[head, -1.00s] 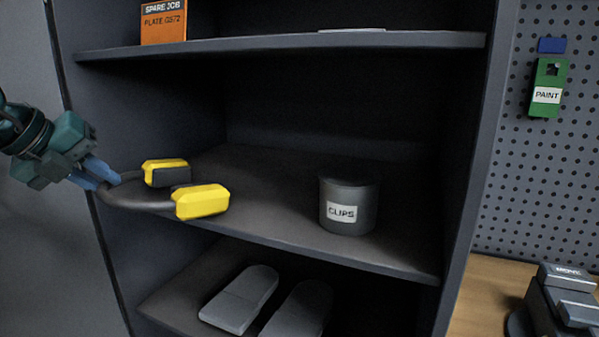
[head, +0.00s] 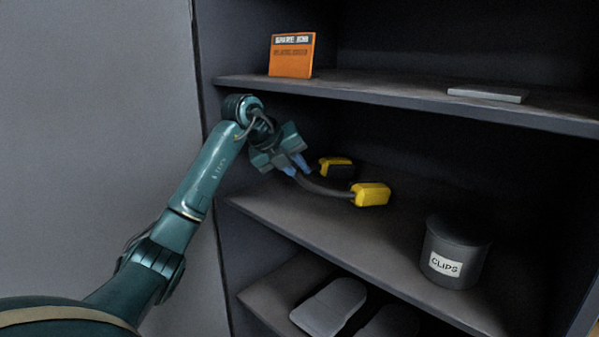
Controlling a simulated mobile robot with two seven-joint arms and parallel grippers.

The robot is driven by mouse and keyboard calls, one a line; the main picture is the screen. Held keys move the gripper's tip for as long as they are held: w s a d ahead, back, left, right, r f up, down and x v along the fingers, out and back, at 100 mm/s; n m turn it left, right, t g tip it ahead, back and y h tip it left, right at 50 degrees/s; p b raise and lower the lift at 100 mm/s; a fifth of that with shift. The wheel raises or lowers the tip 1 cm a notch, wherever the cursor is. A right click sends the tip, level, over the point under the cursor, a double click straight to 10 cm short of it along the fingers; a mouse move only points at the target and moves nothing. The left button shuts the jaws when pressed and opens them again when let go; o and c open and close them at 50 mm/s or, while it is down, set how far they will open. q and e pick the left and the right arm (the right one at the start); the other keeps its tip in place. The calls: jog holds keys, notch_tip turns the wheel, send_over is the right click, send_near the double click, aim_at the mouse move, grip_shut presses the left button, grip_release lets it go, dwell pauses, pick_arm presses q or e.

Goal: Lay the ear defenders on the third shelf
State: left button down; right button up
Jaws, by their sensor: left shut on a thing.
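The ear defenders (head: 371,194) have yellow-and-black cups and a dark curved band. My left gripper (head: 295,167) is shut on the band at the left, with the cups pointing right. They are over the shelf (head: 300,217) that carries the clips tub; I cannot tell whether the cups touch it. Part of the band is hidden in the jaws. My right gripper is not in view.
A dark tub labelled CLIPS (head: 453,252) stands to the right on the same shelf. The shelf above (head: 400,96) holds an orange card (head: 291,55) and a flat grey plate (head: 487,94). Grey insoles (head: 328,307) lie on the shelf below. The shelf front between defenders and tub is clear.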

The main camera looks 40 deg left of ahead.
pick_arm(q)
jog(key=shift+w+d, duration=0.1)
jog(key=shift+w, duration=0.25)
notch_tip(320, 180, down, 3)
jog(key=shift+f, duration=0.3)
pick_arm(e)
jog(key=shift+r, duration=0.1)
pick_arm(q)
jog(key=c, duration=1.6)
grip_release()
jog(key=shift+c, duration=0.2)
jog(key=shift+s+r, duration=0.2)
jog(key=b+v, duration=0.1)
jog(key=v, duration=1)
jog(key=shift+s+r, duration=0.2)
jog(key=shift+s, duration=0.05)
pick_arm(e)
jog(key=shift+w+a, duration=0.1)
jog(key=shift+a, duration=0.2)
